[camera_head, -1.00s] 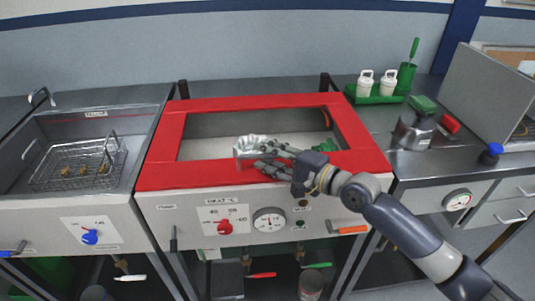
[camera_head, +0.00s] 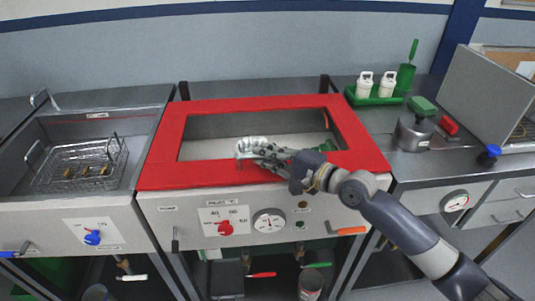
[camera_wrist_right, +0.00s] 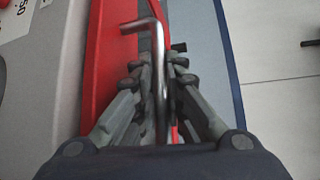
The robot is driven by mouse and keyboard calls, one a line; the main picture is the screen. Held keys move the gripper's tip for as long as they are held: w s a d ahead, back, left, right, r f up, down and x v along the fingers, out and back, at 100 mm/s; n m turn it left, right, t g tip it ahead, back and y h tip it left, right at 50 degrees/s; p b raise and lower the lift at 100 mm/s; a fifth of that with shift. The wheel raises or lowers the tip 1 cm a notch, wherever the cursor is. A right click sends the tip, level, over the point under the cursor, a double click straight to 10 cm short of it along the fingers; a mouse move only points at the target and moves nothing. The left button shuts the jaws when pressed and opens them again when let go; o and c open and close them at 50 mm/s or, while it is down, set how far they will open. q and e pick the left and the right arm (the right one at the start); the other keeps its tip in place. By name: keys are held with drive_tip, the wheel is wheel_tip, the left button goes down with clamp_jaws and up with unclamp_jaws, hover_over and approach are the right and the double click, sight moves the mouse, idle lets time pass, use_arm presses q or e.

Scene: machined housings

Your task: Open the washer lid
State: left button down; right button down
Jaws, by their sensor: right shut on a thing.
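The washer lid (camera_head: 160,150) is a red frame around a clear window, lying flat and closed on the washer (camera_head: 160,215) in the middle of the head view. My right gripper (camera_head: 250,152) is over the lid's front edge. In the right wrist view its fingers (camera_wrist_right: 160,65) are shut on a bent metal bar, the lid handle (camera_wrist_right: 158,95), with the red lid (camera_wrist_right: 105,60) behind. In the head view the fingers hide most of the handle. My left gripper is not in view.
An open basin with a wire basket (camera_head: 75,165) stands on the left. On the right worktop are a green tray (camera_head: 375,97) with white bottles, a metal container (camera_head: 413,133) and a grey raised cover (camera_head: 485,85). A wall closes off the back.

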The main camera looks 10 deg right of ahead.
drive_tip(key=w+r+m+g+p, duration=0.1)
drive_tip(key=w+r+p, duration=0.4)
drive_tip(key=r+p, duration=0.5)
drive_tip(key=w+r+m+g+h+p, duration=0.1)
drive_tip(key=w+r+p, duration=0.4)
drive_tip(key=r+p, duration=0.6)
drive_tip(key=shift+r+m+g+h+p, duration=0.2)
drive_tip(key=shift+m+g+h+p, duration=0.15)
drive_tip(key=shift+g+p, duration=0.55)
drive_tip(key=shift+w, duration=0.1)
